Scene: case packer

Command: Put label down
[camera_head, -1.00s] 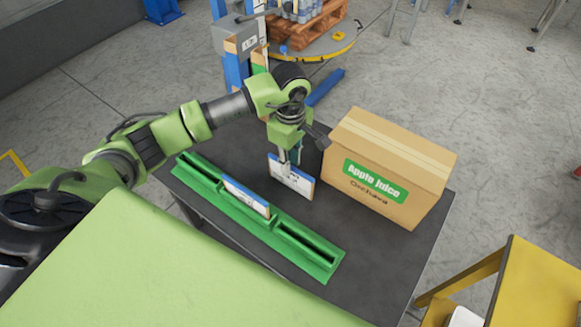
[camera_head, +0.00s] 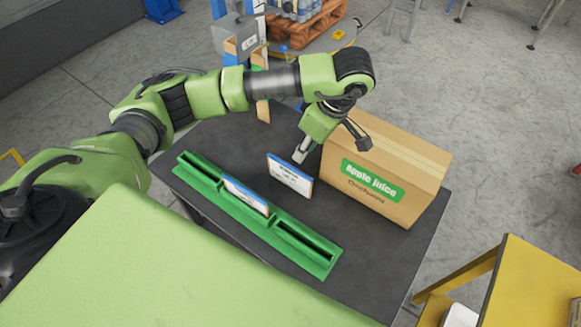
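A white label plate with a blue top edge (camera_head: 290,177) stands upright on the dark table, between the green rack and the cardboard box. A second, similar label (camera_head: 246,197) stands in the middle of the green slotted rack (camera_head: 312,262). The rack's slots on either side of it are empty. My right gripper is out of view.
The cardboard box marked Apple Juice (camera_head: 390,165) stands on the right of the dark table (camera_head: 350,237), close to my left gripper. A yellow stand (camera_head: 535,290) is at the lower right.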

